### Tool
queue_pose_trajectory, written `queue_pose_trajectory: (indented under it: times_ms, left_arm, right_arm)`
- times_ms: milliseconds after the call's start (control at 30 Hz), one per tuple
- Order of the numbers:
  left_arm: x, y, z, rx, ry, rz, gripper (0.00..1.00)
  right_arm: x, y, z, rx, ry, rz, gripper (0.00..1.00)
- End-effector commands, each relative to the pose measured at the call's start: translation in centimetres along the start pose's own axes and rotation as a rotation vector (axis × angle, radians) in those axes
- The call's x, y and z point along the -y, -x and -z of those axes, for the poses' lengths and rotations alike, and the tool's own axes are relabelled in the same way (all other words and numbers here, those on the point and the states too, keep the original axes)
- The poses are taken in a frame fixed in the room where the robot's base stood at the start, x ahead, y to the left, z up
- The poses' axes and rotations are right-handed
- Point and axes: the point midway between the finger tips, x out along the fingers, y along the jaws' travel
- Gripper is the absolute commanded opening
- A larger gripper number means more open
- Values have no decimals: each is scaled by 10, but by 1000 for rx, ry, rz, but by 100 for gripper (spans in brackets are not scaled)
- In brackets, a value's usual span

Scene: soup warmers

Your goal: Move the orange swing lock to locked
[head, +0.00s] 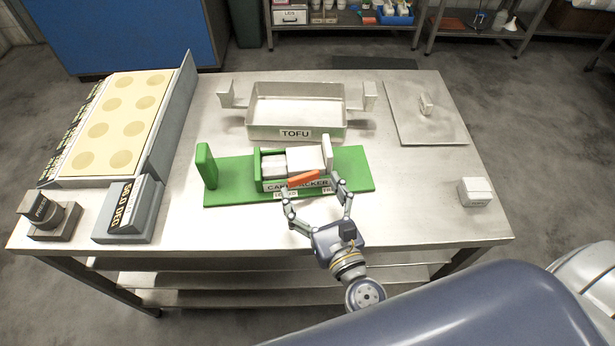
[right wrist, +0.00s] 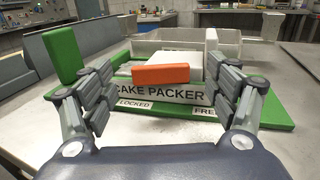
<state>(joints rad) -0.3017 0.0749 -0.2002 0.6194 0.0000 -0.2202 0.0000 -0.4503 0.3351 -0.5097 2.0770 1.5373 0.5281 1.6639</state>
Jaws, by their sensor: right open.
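The orange swing lock (head: 303,179) is a bar on the front of the green cake packer (head: 222,172). In the right wrist view the orange bar (right wrist: 161,74) lies nearly level above the CAKE PACKER label (right wrist: 160,92). Below it are a LOCKED label (right wrist: 133,104) on the left and a FREE label (right wrist: 207,111), partly hidden, on the right. My right gripper (head: 314,190) is open, with its fingers spread to either side of the bar; I see no contact. My left gripper is not in view.
A metal TOFU tray (head: 295,134) stands behind the packer. A flat metal plate (head: 405,130) is at the back right and a small white block (head: 476,192) at the right. A tray with round moulds (head: 120,118) and a grey box (head: 128,212) are at the left.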

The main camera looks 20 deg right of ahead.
Motion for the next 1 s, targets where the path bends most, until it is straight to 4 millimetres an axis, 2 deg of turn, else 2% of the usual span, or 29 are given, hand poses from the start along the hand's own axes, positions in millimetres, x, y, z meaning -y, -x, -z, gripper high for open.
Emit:
queue_pose_trajectory:
  times_ms: [200,567,700,767,1000]
  left_arm:
    - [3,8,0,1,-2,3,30]
    - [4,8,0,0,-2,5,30]
    - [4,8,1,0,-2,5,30]
    - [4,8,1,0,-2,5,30]
    - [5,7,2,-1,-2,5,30]
  right_arm:
    - [0,-21,-1,0,2,1,81]
    - [0,-25,1,0,1,0,81]
    - [0,-25,1,0,1,0,49]
    - [0,-25,1,0,1,0,37]
    - [-1,-25,1,0,-2,15,37]
